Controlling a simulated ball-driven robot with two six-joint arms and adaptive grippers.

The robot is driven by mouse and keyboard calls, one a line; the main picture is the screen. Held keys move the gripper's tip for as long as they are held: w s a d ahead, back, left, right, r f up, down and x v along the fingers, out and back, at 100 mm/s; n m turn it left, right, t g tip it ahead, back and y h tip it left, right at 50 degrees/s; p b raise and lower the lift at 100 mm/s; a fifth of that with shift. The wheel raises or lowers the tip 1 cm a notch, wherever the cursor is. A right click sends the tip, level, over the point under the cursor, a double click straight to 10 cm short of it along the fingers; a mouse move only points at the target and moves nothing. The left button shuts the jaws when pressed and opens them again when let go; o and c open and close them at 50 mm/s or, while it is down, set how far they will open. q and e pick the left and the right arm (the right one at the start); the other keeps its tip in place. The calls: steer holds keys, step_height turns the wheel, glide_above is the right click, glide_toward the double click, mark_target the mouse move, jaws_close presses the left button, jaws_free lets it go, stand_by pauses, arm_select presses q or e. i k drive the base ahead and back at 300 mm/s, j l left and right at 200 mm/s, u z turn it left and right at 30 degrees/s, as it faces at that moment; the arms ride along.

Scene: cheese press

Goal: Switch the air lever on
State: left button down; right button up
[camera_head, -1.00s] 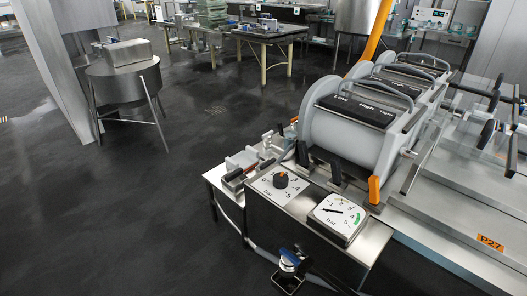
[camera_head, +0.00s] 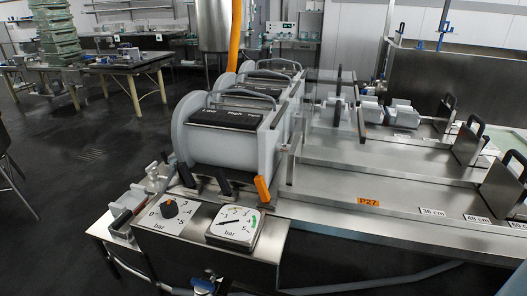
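The control box of the cheese press has a sloped panel with a black knob (camera_head: 170,209) on a bar scale and a round pressure gauge (camera_head: 235,225). Behind it stand two black levers (camera_head: 223,185) and an upright orange lever (camera_head: 262,190) at the right. Which one is the air lever is not labelled in view. A blue-handled fitting (camera_head: 203,285) shows at the bottom edge, partly cut off. Neither of my grippers is in view.
Grey press cylinders (camera_head: 225,145) stand behind the levers, with an orange hose (camera_head: 235,35) rising above them. A steel table (camera_head: 400,215) with an orange P27 label (camera_head: 368,202) extends right. The dark floor (camera_head: 60,200) at left is open.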

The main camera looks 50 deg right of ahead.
mark_target(261, 187)
steer(key=j+z, duration=0.15)
steer(key=z, duration=0.25)
steer(key=j+z, duration=0.1)
steer(key=z, duration=0.3)
steer(key=k+j+z, duration=0.1)
steer(key=z, duration=0.3)
steer(key=j+z, duration=0.1)
steer(key=z, duration=0.3)
steer(key=k, duration=0.05)
